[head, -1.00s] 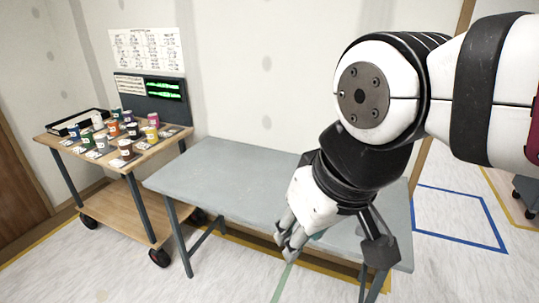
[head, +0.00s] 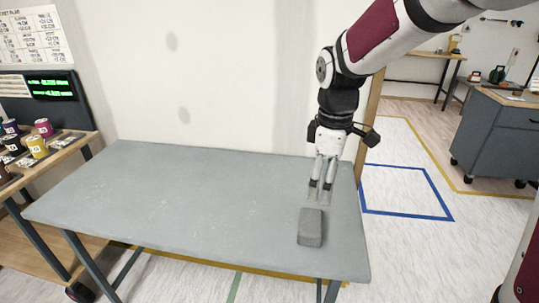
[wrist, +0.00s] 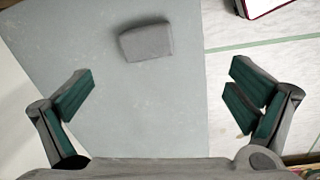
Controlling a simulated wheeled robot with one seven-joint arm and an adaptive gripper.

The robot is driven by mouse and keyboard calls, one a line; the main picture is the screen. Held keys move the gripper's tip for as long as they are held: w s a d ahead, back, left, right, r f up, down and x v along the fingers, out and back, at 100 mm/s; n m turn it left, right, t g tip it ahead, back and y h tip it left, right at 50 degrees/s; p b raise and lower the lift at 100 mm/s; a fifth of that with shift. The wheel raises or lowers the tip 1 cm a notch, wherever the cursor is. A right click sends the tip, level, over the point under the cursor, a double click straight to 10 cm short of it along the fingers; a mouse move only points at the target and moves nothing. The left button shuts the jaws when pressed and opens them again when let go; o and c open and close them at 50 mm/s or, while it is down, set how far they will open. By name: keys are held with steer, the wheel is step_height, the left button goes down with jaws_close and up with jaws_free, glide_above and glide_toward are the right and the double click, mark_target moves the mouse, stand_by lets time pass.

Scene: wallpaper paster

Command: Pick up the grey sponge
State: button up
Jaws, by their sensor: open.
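The grey sponge (head: 311,227) is a small block lying on the right end of the grey table (head: 180,200), near its front edge. In the wrist view the sponge (wrist: 146,42) lies near the top, ahead of the fingers and a little left of centre. My gripper (head: 320,197) points down above the table, just behind the sponge. In the wrist view my gripper (wrist: 165,100) is open, with green pads wide apart and nothing between them. I cannot tell its exact height above the table.
A wooden cart (head: 65,162) with several small cups stands at the left. The wall is behind the table. A grey cabinet (head: 500,140) stands at the far right, beyond a blue floor square (head: 405,190). Most of the tabletop is bare.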

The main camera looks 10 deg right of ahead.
steer(key=n+b, duration=0.1)
steer(key=n, duration=0.1)
glide_above(311, 221)
step_height(311, 221, down, 6)
steer(key=shift+g, duration=0.3)
step_height(311, 221, down, 14)
steer(key=b, duration=0.2)
steer(key=shift+b, duration=0.4)
steer(key=shift+c, duration=0.2)
steer(key=c, duration=0.7)
